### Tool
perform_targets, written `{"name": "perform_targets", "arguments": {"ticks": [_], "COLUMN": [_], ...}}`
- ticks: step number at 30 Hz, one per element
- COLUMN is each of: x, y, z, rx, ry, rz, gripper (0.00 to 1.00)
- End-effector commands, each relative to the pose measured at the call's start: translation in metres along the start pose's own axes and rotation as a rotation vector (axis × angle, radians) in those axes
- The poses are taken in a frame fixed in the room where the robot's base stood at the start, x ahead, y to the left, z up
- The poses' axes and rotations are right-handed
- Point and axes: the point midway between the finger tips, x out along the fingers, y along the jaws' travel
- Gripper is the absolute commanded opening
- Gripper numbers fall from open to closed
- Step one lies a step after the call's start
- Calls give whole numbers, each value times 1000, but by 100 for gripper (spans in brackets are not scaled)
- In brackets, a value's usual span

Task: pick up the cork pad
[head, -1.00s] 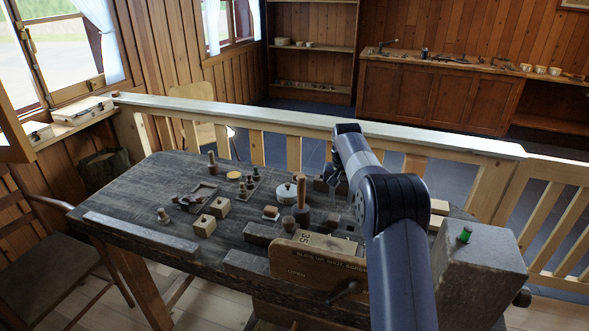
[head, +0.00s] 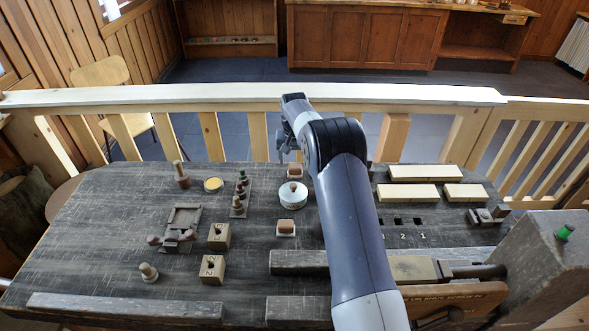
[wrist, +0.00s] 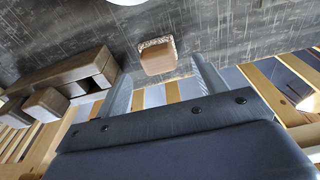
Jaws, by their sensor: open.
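A small brown block with a speckled, cork-like edge, which I take as the cork pad (head: 295,171), lies near the table's back edge, behind a round white lidded box (head: 292,195). In the wrist view the cork pad (wrist: 157,57) shows just beyond and between my fingertips, apart from both. My gripper (head: 286,150) is open and empty, raised near the back edge, just left of and behind the pad in the head view. Both fingers of my gripper (wrist: 160,72) show in the wrist view. A similar brown block on a pale base (head: 286,228) sits nearer the front.
A yellow disc (head: 213,184), dark spools on a rack (head: 240,195) and drilled wooden blocks (head: 219,236) stand to the left. Pale bars (head: 425,172) lie at the right. A railing (head: 230,95) runs behind the table. A dark slotted block (wrist: 75,72) shows in the wrist view.

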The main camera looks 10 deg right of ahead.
Motion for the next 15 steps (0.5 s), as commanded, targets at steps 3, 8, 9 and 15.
{"name": "perform_targets", "arguments": {"ticks": [3,8,9,15], "x": [16,28,29,30], "y": [1,1,1,1], "z": [-1,-1,-1,-1], "rx": [0,0,0,0], "ry": [-2,1,1,1], "rz": [0,0,0,0], "gripper": [67,67,67,65]}}
